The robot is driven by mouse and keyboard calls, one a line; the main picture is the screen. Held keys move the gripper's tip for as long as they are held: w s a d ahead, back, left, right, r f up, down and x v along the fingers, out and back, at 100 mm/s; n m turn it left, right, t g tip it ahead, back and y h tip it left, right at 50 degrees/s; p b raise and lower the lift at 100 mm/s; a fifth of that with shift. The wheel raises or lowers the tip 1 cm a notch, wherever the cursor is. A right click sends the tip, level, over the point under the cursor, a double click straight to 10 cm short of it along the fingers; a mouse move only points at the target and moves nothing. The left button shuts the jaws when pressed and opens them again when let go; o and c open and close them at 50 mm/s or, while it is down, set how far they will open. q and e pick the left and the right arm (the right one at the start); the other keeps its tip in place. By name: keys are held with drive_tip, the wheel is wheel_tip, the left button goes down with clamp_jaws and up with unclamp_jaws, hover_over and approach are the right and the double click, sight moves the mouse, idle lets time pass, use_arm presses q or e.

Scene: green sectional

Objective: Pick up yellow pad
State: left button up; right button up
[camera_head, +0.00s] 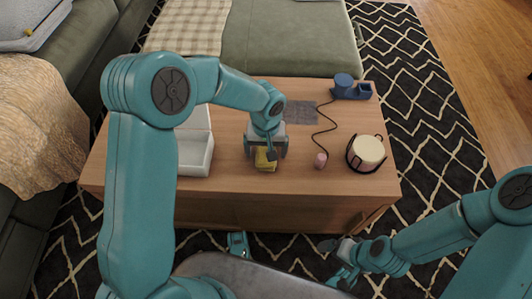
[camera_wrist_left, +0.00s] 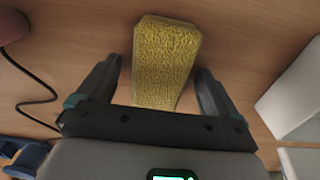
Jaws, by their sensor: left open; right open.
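The yellow pad (camera_head: 265,160) lies on the wooden table, partly hidden by my left gripper in the head view. In the left wrist view the yellow pad (camera_wrist_left: 165,62) is a textured block lying between the open fingers, with a gap on each side. My left gripper (camera_head: 267,153) is open, pointing down over the pad; its fingers also show in the left wrist view (camera_wrist_left: 160,88). My right gripper (camera_head: 338,262) is open and empty, low in front of the table at the right.
A white box (camera_head: 196,152) stands left of the pad. A pink object (camera_head: 320,160) on a black cord lies to its right, beside a cream cylinder (camera_head: 368,151) in a dark holder. A blue object (camera_head: 345,86) and a grey mat (camera_head: 302,111) are farther back.

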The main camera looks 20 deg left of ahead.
use_arm(q)
drive_tip(key=shift+c, duration=0.3)
drive_tip(key=c, duration=1)
drive_tip(key=shift+r, duration=0.1)
wheel_tip(320, 180, up, 20)
drive_tip(key=p, duration=0.7)
